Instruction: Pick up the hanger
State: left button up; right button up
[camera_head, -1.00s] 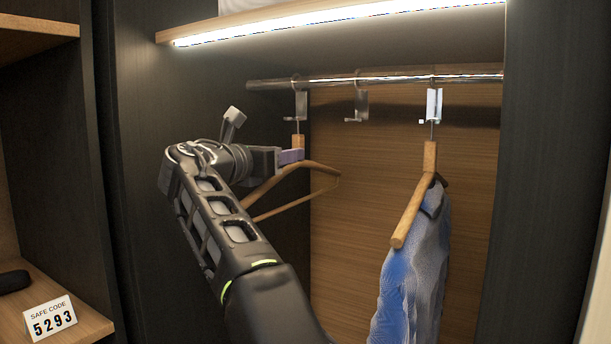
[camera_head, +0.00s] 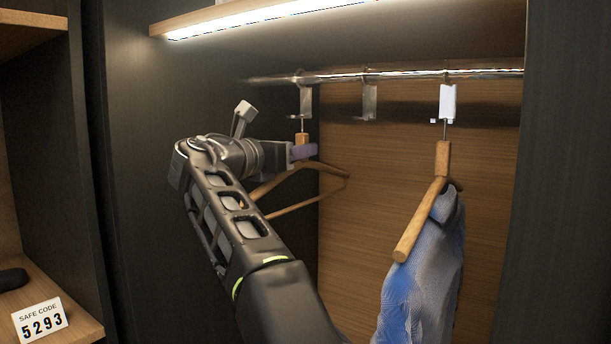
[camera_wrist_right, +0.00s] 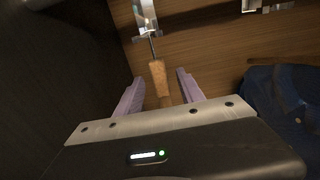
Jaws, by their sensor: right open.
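A bare wooden hanger (camera_head: 334,171) hangs from a metal hook on the closet rail (camera_head: 400,74), left of a second hanger. My right gripper (camera_head: 306,151) is at the neck of the bare hanger. In the right wrist view, the wooden neck (camera_wrist_right: 157,75) stands between the two purple finger pads (camera_wrist_right: 158,80), with a gap on each side. The gripper is open. My arm hides part of the hanger's left side in the head view. My left gripper is not in view.
A second wooden hanger (camera_head: 421,220) with a blue garment (camera_head: 424,275) hangs to the right. An empty hook (camera_head: 369,101) is between them. A lit shelf (camera_head: 250,17) is above. A safe code card (camera_head: 41,322) stands on a shelf at the lower left.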

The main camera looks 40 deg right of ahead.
jog(key=shift+d+f, duration=0.1)
jog(key=shift+d, duration=0.1)
jog(key=shift+a, duration=0.15)
jog(key=shift+c, duration=1)
grip_shut()
